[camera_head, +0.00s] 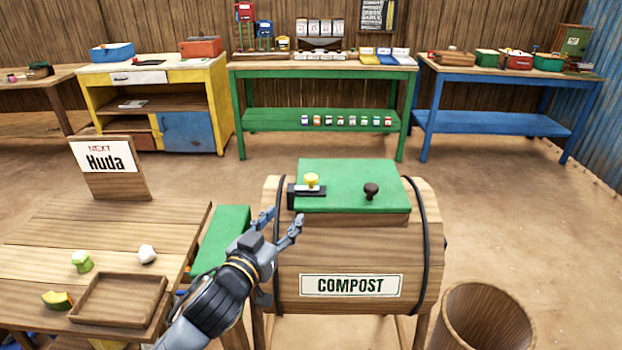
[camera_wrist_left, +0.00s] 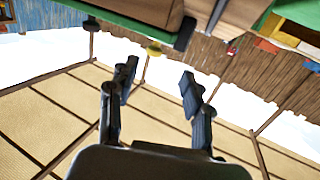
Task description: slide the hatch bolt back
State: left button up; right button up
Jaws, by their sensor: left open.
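The compost barrel (camera_head: 350,250) lies on its side on a stand, with a green hatch (camera_head: 340,198) on top. The hatch bolt, with its yellow knob (camera_head: 311,180), sits at the hatch's left edge beside a dark bracket (camera_head: 291,197). A dark round knob (camera_head: 371,190) stands farther right on the hatch. My left gripper (camera_head: 282,219) is open and empty, in front and left of the bolt, apart from the knob. My right gripper is not in view.
A wooden table (camera_head: 130,235) with a tray (camera_head: 118,300) and several scraps stands left of the barrel. A green panel (camera_head: 222,240) lies between them. An open bin (camera_head: 485,318) stands at the front right. Workbenches line the back wall, with clear floor before them.

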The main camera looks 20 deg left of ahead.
aim_at(308, 182)
pick_arm(q)
jog(key=shift+h, duration=0.3)
jog(key=w, duration=0.4)
jog(key=w+d+r+p, duration=0.1)
jog(key=w, duration=0.4)
jog(key=w+d, duration=0.1)
jog(key=w, duration=0.4)
jog(key=shift+w+r+p, duration=0.15)
jog(key=shift+r+p, duration=0.15)
jog(key=shift+p, duration=0.1)
grip_shut()
